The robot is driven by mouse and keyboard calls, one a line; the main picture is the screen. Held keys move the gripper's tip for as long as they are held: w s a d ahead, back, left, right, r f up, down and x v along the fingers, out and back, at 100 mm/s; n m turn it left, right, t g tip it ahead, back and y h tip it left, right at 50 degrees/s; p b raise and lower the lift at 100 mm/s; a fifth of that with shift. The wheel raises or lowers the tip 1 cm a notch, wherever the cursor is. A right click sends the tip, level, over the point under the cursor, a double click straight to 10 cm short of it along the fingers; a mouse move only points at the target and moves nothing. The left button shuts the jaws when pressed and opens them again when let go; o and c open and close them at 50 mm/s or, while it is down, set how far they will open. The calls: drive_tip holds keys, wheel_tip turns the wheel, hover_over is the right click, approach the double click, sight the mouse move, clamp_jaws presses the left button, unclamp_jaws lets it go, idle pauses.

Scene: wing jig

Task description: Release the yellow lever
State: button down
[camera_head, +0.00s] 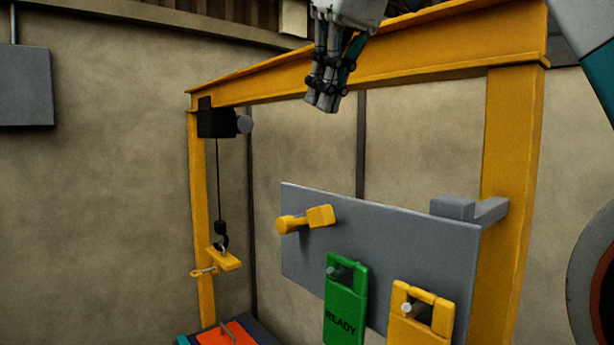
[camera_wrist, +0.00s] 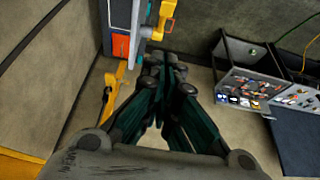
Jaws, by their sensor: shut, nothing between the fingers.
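The yellow lever (camera_head: 305,218) sticks out from the upper left of a grey panel (camera_head: 390,235) in the head view. My gripper (camera_head: 322,100) is shut and empty, pointing down in front of the yellow overhead beam. It appears above the lever in the picture, clearly apart from it. In the wrist view my gripper's fingertips (camera_wrist: 163,60) are together. A yellow part (camera_wrist: 165,18) shows just beyond them; I cannot tell whether it is the lever.
A green READY tag (camera_head: 345,305) and a yellow tag (camera_head: 422,318) hang on the panel. A yellow gantry (camera_head: 512,160) frames it. A hook (camera_head: 221,243) with a yellow block (camera_head: 224,259) hangs at left. A rack with small items (camera_wrist: 250,85) stands at right in the wrist view.

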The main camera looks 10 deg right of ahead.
drive_tip(key=b, duration=0.4)
hover_over(304, 221)
drive_tip(key=f, duration=0.9)
drive_tip(key=shift+d+f, duration=0.15)
drive_tip(key=shift+d, duration=0.15)
drive_tip(key=shift+s+d+f+p, duration=0.2)
drive_tip(key=shift+f, duration=0.4)
drive_tip(key=shift+s+d+f+p, duration=0.15)
drive_tip(key=shift+f+p, duration=0.05)
drive_tip(key=shift+f, duration=0.35)
drive_tip(key=shift+s+d+f, duration=0.1)
drive_tip(key=shift+s+f, duration=0.15)
drive_tip(key=shift+f, duration=0.25)
drive_tip(key=shift+w+f, duration=0.15)
drive_tip(key=shift+f, duration=0.05)
drive_tip(key=shift+f, duration=0.1)
